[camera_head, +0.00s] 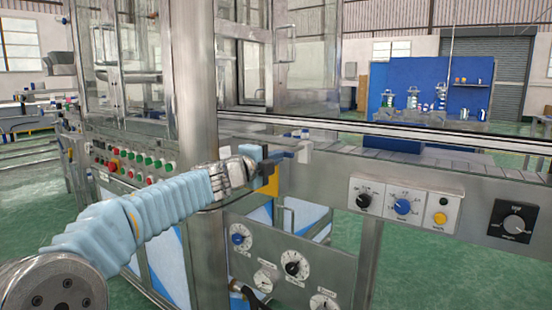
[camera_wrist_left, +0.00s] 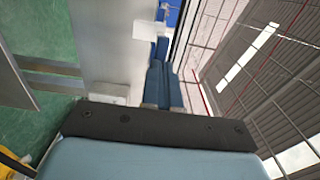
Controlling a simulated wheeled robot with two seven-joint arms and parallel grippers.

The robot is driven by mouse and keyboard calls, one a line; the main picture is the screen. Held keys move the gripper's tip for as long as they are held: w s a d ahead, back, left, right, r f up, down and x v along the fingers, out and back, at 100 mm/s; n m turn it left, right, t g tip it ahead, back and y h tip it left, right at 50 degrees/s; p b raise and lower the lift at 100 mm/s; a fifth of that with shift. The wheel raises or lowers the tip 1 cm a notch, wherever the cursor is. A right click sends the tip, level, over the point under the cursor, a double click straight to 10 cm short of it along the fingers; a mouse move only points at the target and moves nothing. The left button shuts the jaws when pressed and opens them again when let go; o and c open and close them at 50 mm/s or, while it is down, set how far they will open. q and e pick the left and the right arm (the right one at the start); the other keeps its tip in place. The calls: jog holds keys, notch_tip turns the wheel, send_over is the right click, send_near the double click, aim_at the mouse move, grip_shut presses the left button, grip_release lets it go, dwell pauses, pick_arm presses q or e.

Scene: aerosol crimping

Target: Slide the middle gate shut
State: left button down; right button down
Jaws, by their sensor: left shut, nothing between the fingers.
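My left gripper (camera_head: 277,157) is at the near edge of the conveyor, left of centre in the head view. Its blue fingers, also in the left wrist view (camera_wrist_left: 162,70), are shut with nothing between them. A small pale grey block (camera_head: 304,152) with dark blue pieces beside it sits on the conveyor's edge just right of the fingertips. A pale block also shows by the fingertips in the left wrist view (camera_wrist_left: 145,31). I cannot tell whether this block is the middle gate, or whether the fingers touch it. My right gripper is in neither view.
The conveyor front (camera_head: 335,172) runs right, carrying a knob panel (camera_head: 405,205) and a black dial (camera_head: 513,221). A steel column (camera_head: 195,95) and a glazed cabinet stand left and behind. A lower dial panel (camera_head: 290,270) hangs below my wrist. Green floor is open at lower right.

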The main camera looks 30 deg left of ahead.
aim_at(290, 150)
pick_arm(q)
jog(key=shift+w, duration=0.45)
jog(key=w+p, duration=0.1)
jog(key=w, duration=0.3)
jog(key=w+p, duration=0.1)
jog(key=w, duration=0.1)
jog(key=shift+w+d+r+p, duration=0.15)
jog(key=shift+w+d+p, duration=0.1)
jog(key=shift+p, duration=0.1)
jog(key=shift+r, duration=0.1)
